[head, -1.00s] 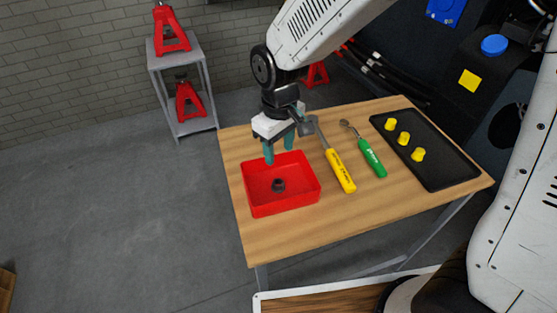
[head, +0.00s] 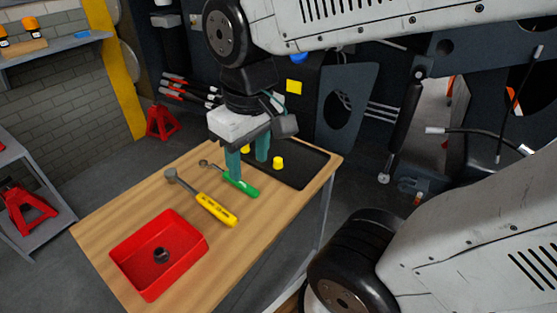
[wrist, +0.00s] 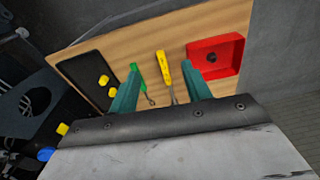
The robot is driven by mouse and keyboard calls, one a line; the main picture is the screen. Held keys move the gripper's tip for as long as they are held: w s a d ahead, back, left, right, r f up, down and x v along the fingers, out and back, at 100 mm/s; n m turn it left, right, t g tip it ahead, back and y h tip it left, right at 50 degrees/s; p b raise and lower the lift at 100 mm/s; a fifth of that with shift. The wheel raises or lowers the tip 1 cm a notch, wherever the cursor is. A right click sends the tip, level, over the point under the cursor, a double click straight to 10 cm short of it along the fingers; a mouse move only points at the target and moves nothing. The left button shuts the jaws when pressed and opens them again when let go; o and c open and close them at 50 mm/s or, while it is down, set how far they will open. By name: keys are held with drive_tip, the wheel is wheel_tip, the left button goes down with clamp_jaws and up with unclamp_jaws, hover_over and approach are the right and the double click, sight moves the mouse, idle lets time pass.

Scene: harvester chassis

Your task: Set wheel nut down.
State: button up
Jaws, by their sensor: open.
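The wheel nut (head: 161,255) is a small dark ring lying on the floor of the red tray (head: 133,277). It also shows in the wrist view as a dark spot (wrist: 226,57) inside the red tray (wrist: 193,49). My gripper (head: 248,168) is open and empty, with two teal fingers pointing down. It hangs above the table near the green-handled tool (head: 240,186), well apart from the red tray.
The wooden table (head: 200,250) also holds a yellow-handled tool (head: 216,210) and a black tray (head: 312,167) with yellow pieces (head: 278,162). Red jack stands (head: 161,122) are on the floor behind. A shelf (head: 45,50) is on the left wall.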

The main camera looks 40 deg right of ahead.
drive_tip(key=shift+m, duration=0.8)
drive_tip(key=s, duration=0.1)
drive_tip(key=s+d, duration=0.1)
drive_tip(key=s, duration=0.1)
drive_tip(key=s+d, duration=0.1)
drive_tip(key=s, duration=0.1)
drive_tip(key=shift+s+d+r, duration=0.1)
drive_tip(key=shift+r, duration=0.25)
